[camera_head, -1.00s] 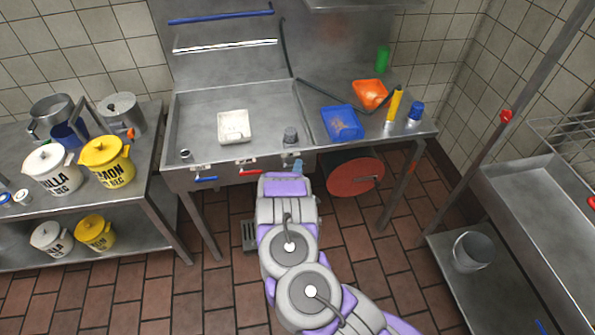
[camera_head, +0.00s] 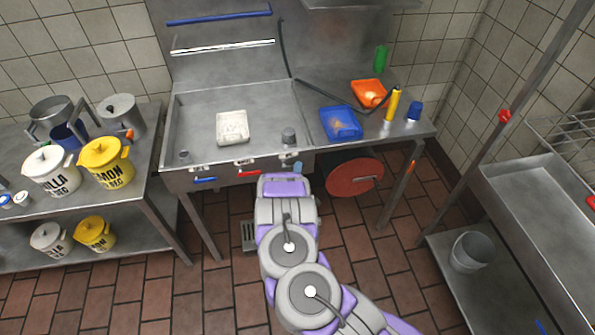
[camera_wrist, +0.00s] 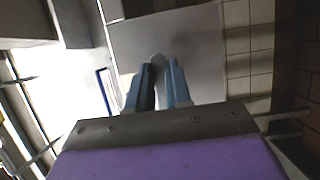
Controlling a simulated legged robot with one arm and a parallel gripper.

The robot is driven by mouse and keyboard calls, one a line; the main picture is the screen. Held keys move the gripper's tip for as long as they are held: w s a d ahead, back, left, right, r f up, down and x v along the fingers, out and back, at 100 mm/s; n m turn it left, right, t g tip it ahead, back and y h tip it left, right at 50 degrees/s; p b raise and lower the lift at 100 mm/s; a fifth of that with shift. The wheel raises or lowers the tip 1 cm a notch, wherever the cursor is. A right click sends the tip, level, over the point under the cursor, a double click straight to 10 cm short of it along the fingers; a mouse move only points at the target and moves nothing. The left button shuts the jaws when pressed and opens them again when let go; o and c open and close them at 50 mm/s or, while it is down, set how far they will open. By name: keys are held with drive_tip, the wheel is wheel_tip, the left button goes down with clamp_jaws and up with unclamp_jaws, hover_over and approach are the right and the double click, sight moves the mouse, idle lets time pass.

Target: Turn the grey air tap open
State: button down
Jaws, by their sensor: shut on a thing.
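My gripper (camera_head: 297,167) is at the front panel of the steel sink (camera_head: 205,110), to the right of a red lever tap (camera_head: 249,172) and a blue lever tap (camera_head: 205,181). In the wrist view, the two blue fingers (camera_wrist: 159,67) are close together around a small grey rounded piece (camera_wrist: 158,59), which appears to be the grey air tap. Most of the tap is hidden by the fingers and my arm, so its angle cannot be told.
A blue tray (camera_head: 341,123) and an orange container (camera_head: 369,93) stand on the right counter. A red disc (camera_head: 354,177) is below it. Labelled tubs (camera_head: 107,163) stand left.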

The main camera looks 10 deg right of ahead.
drive_tip(key=shift+a+f, duration=0.15)
drive_tip(key=a+f+m+g+y+p, duration=0.1)
drive_tip(key=a+f+m+g+y, duration=0.2)
drive_tip(key=m+y, duration=0.4)
drive_tip(key=shift+a+f+m+p, duration=0.3)
drive_tip(key=shift+a+f+m, duration=0.35)
drive_tip(key=shift+m, duration=2.55)
drive_tip(key=shift+a+r, duration=0.1)
drive_tip(key=c, duration=1)
unclamp_jaws()
drive_tip(key=shift+c, duration=0.2)
